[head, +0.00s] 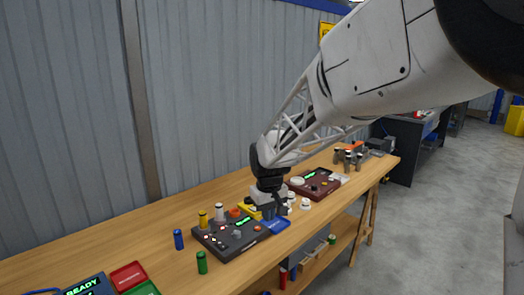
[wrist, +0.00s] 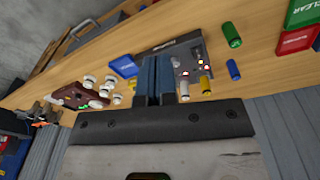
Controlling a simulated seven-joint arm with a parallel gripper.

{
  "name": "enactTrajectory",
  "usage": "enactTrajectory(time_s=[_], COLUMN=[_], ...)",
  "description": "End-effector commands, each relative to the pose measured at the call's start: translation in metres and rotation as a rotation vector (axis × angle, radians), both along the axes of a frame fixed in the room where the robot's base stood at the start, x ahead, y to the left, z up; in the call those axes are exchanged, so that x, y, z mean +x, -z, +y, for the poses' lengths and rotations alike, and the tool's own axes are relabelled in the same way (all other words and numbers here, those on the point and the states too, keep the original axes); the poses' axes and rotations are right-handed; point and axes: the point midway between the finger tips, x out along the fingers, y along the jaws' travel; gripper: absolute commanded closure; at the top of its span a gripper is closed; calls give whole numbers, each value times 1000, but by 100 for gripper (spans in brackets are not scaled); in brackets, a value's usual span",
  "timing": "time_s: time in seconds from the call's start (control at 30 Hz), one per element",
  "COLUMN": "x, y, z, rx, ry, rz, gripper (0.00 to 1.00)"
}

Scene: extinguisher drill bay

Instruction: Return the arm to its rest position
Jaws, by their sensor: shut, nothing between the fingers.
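My gripper (head: 270,211) hangs from my white arm over the wooden bench (head: 160,215), above the right end of a dark control panel (head: 236,240). In the wrist view my gripper (wrist: 156,83) shows its two blue-grey fingers side by side, shut, with nothing held. The fingers cover part of the dark panel (wrist: 183,50) in that view. I cannot tell the exact height of the fingertips above the bench.
A blue cylinder (head: 178,239), a green cylinder (head: 202,263) and a blue tray (head: 275,226) are near the panel. A dark red panel (head: 314,184) and white round pieces (head: 305,203) lie to the right.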

Motion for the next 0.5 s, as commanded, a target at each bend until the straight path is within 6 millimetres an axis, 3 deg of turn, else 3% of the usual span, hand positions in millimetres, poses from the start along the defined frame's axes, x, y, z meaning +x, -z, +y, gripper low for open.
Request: enactTrajectory(time_s=[0.2,0.5], x=[-47,-115], y=[-27,-50], z=[-36,-78], rx=[8,19], ry=[74,174], rz=[-24,-51], gripper=[100,100])
